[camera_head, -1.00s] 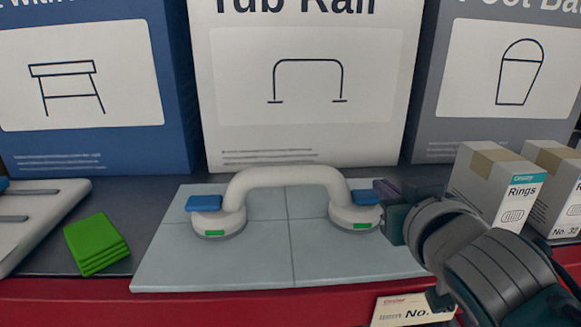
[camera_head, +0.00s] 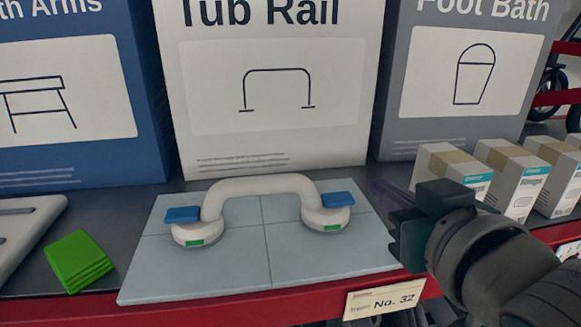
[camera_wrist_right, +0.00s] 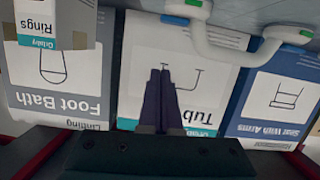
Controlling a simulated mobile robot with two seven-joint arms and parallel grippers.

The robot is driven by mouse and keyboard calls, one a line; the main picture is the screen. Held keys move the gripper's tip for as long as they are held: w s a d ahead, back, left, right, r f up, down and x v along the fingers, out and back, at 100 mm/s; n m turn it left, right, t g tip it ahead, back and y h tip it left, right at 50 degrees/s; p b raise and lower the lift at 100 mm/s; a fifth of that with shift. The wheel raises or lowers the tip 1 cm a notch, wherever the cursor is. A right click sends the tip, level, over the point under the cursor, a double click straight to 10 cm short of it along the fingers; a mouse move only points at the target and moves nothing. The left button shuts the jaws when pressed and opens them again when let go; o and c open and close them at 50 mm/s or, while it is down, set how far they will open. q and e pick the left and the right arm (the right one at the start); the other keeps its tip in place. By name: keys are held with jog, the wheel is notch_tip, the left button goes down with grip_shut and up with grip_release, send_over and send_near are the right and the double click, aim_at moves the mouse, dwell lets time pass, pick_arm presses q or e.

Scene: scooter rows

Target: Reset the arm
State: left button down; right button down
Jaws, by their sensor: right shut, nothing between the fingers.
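My right gripper (camera_head: 398,212) is at the right of the head view, just right of the white suction grab rail and apart from it. In the right wrist view its two dark fingers (camera_wrist_right: 162,90) are together with nothing between them. The white rail (camera_head: 262,186) stands on a grey tiled panel (camera_head: 150,285), with a blue lever (camera_head: 182,214) and a green mark on each foot. The rail also shows upside down at the top of the wrist view (camera_wrist_right: 200,40). My left gripper is not in view.
A Tub Rail box (camera_head: 275,120), a Foot Bath box (camera_head: 460,85) and a blue seat box (camera_head: 70,150) stand behind. Small Rings boxes (camera_head: 515,185) are at the right. A folded green cloth (camera_head: 75,262) lies left. The red shelf edge (camera_head: 250,312) carries a No. 32 label (camera_head: 385,299).

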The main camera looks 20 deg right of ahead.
jog(key=shift+s+r, duration=0.15)
jog(key=shift+s, duration=0.15)
jog(key=s+a+f+n+g+y, duration=0.1)
jog(key=s+a+f+g, duration=0.1)
jog(key=s+f+g, duration=0.3)
jog(key=s+a+n+g+y+p, duration=0.1)
jog(key=s+a+n+g+y, duration=0.1)
jog(key=s, duration=0.5)
jog(key=s+a+f+n+g+y, duration=0.1)
jog(key=s+a+f+g, duration=0.25)
jog(key=s, duration=0.35)
notch_tip(320, 180, up, 34)
jog(key=w+d+p, duration=0.1)
jog(key=p, duration=3.1)
jog(key=shift+f+p, duration=0.15)
jog(key=shift+p, duration=0.25)
jog(key=shift+d+g, duration=0.1)
jog(key=shift+g, duration=0.15)
